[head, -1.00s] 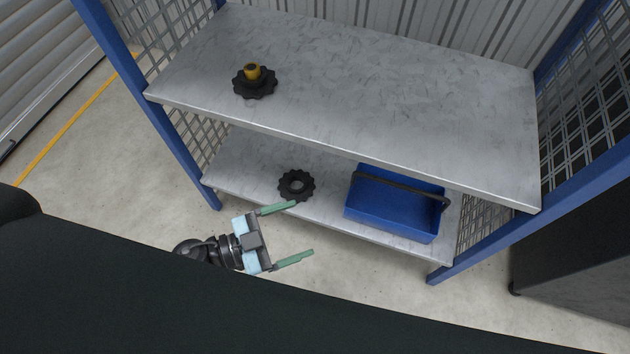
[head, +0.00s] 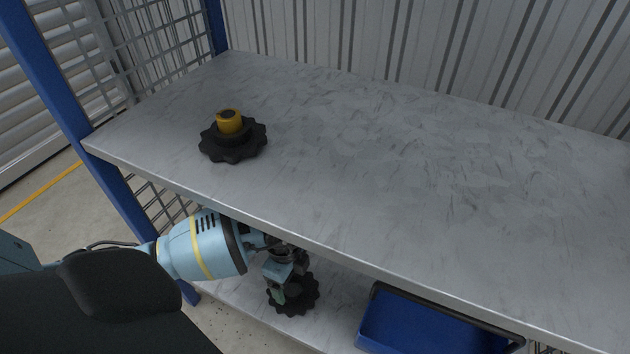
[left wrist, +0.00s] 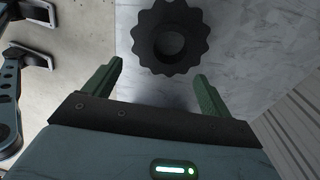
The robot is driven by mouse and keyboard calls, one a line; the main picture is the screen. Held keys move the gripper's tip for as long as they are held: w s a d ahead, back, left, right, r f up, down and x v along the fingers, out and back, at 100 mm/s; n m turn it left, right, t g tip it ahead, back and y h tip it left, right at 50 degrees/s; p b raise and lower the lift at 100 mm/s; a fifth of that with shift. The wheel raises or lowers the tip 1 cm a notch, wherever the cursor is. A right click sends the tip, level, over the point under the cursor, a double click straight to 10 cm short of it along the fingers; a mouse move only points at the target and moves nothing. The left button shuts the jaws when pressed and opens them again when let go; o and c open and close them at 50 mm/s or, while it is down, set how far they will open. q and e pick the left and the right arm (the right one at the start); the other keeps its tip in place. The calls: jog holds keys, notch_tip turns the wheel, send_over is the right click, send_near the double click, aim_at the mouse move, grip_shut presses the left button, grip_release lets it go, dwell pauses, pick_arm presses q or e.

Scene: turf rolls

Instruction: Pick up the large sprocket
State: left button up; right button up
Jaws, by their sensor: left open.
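A black toothed sprocket (head: 305,297) with a central hole lies flat on the lower shelf. It also shows at the top of the left wrist view (left wrist: 148,42). A second black sprocket (head: 233,148) with a yellow hub (head: 229,122) lies on the upper shelf. I cannot tell for sure which is larger. My left gripper (head: 280,292) is under the upper shelf, over the lower sprocket, partly hiding it. In the left wrist view its green fingers (left wrist: 159,72) are open and empty, with the sprocket ahead between their directions. My right gripper is not in view.
The upper shelf (head: 400,190) overhangs my left arm, its front edge close to the arm. A blue tote (head: 420,325) stands on the lower shelf to the right. A blue post (head: 50,80) and mesh side (head: 150,50) bound the left. The upper shelf's right part is clear.

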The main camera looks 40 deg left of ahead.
aim_at(294, 292)
pick_arm(q)
jog(key=shift+w+a+f+y+b, duration=0.25)
jog(key=shift+f+b, duration=0.15)
jog(key=shift+f, duration=0.35)
jog(key=shift+w+a+f+y+b, duration=0.15)
jog(key=shift+w+a+f+b, duration=0.15)
jog(key=shift+f, duration=0.4)
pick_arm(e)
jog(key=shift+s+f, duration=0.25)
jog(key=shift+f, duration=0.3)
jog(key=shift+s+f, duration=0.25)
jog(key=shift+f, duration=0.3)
pick_arm(q)
notch_tip(294, 292, down, 5)
jog(key=b, duration=0.3)
jog(key=shift+s+r, duration=0.1)
jog(key=shift+f, duration=0.3)
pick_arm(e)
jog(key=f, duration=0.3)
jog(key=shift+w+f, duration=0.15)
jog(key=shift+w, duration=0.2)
pick_arm(q)
jog(key=shift+r, duration=0.1)
jog(key=shift+c, duration=0.3)
jog(key=c, duration=1.3)
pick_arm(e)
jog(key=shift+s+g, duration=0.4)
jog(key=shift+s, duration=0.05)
pick_arm(q)
jog(key=shift+r, duration=0.1)
